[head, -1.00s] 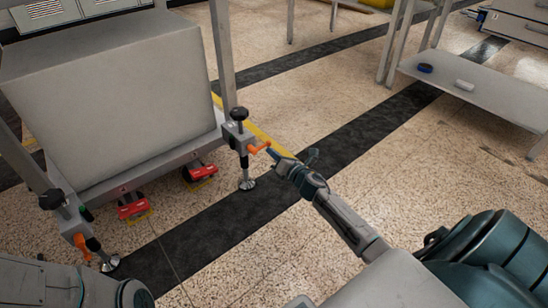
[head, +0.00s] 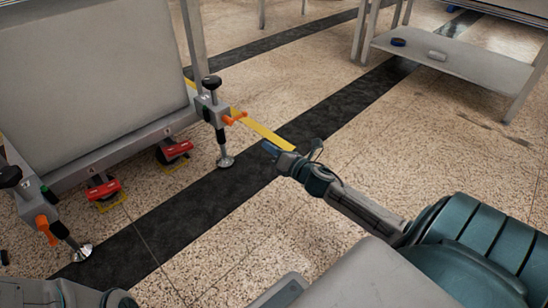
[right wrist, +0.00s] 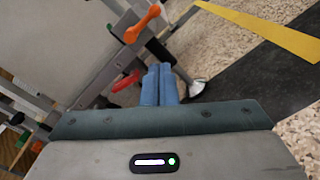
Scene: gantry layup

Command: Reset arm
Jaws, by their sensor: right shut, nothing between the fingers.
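My right gripper (head: 272,150) is in the middle of the head view, out over the floor to the right of the gantry frame. Its blue fingers, also seen in the right wrist view (right wrist: 159,84), are shut together with nothing between them. The orange handle (head: 235,118) on the frame's corner clamp is a little up and left of the fingertips, apart from them. It also shows above the fingers in the wrist view (right wrist: 141,25). My left gripper is not in view; only part of my left arm shows at the lower left.
The gantry frame carries a large grey panel (head: 85,80). Its levelling foot (head: 225,162) stands on the dark floor stripe. Red-topped casters (head: 174,153) sit under it. A grey shelf (head: 465,75) with a blue roll (head: 398,42) is at the upper right. The floor between is clear.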

